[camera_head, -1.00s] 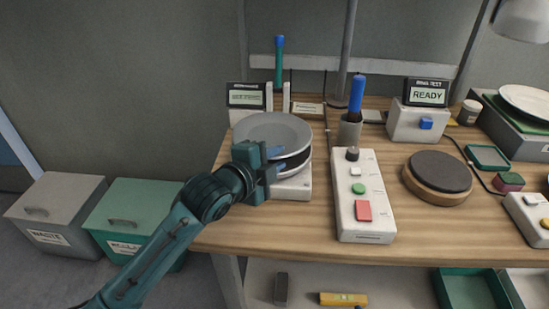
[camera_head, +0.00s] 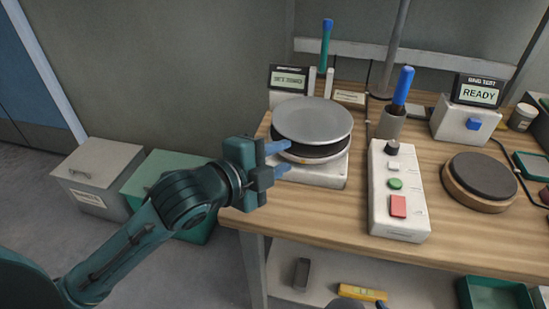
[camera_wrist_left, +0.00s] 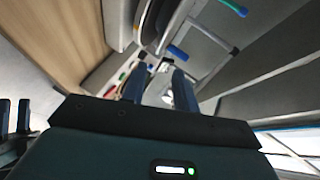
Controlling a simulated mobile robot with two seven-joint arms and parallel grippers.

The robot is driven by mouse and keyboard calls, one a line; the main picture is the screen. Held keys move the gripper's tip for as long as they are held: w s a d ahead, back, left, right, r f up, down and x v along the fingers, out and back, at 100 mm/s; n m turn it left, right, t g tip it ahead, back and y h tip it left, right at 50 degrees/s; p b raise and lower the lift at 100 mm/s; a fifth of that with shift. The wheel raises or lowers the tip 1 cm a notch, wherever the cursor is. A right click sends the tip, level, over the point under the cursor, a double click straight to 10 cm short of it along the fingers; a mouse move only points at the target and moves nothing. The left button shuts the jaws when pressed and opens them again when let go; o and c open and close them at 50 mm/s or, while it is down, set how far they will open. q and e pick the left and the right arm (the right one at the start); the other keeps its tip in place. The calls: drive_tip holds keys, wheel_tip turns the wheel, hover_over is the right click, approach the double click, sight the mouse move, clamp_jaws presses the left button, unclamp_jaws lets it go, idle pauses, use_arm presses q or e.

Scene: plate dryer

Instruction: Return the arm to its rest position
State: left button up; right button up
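My left gripper (camera_head: 280,159) is at the near left side of the plate stack in the head view. Its two blue fingers are apart with nothing between them. A grey plate (camera_head: 312,118) lies over a darker round piece on a white device (camera_head: 322,174) at the table's left end. The upper fingertip overlaps the plate's near left edge in the picture; I cannot tell if they touch. In the left wrist view the two fingers (camera_wrist_left: 160,88) are also apart and empty. Of my right arm, perhaps a small part shows at the head view's bottom edge; its finger state is unclear.
A white button panel (camera_head: 398,190), a cup (camera_head: 391,124) with a blue-handled tool and a dark round pad (camera_head: 482,175) stand to the right. Grey (camera_head: 98,165) and green (camera_head: 170,172) bins stand on the floor at left. Open floor lies left of the table.

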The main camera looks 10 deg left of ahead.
use_arm(q)
drive_tip(key=shift+s+a+r, duration=0.15)
drive_tip(key=shift+s+a, duration=0.1)
drive_tip(key=shift+s, duration=0.2)
